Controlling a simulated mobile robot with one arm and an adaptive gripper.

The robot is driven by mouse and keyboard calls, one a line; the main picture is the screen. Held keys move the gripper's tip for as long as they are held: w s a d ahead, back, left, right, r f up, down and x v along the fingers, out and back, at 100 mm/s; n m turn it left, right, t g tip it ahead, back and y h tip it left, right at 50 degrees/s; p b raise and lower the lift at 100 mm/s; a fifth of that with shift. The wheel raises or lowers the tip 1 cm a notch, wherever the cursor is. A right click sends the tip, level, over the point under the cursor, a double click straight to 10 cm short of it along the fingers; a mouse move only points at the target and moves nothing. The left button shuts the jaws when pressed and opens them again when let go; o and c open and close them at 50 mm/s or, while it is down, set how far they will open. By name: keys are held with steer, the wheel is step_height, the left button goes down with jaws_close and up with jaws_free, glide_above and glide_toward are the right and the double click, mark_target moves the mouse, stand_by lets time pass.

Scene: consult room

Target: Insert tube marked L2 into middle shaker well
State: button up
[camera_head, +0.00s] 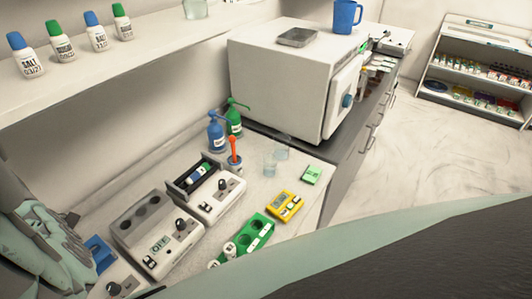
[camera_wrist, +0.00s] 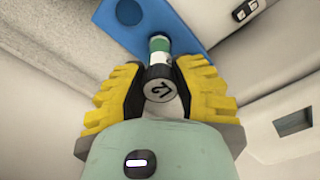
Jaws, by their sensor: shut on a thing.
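In the wrist view my gripper (camera_wrist: 160,93) has yellow ribbed fingers shut on the tube marked L2 (camera_wrist: 157,89). Its dark end with the white mark faces the camera, and a green and white part shows beyond. The tube overlaps the blue rack (camera_wrist: 190,22); I cannot tell whether it is still in a hole. In the head view the blue rack (camera_head: 101,252) is at the lower left beside my arm, and the fingers and tube are hidden. The grey shaker (camera_head: 160,237) stands right of the rack, with a row of dark round wells, the middle one (camera_head: 140,210) looking empty.
Behind the shaker is a device holding a blue-green tube (camera_head: 200,174). A green holder (camera_head: 255,232), a yellow meter (camera_head: 286,206) and clear beakers (camera_head: 270,170) stand to the right. Blue (camera_head: 216,132) and green bottles stand near a big white box (camera_head: 285,85). A shelf (camera_head: 100,65) overhangs the bench.

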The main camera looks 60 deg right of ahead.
steer(key=shift+f+b, duration=1.4)
steer(key=shift+f, duration=0.4)
steer(key=o, duration=1)
steer(key=shift+c, duration=0.2)
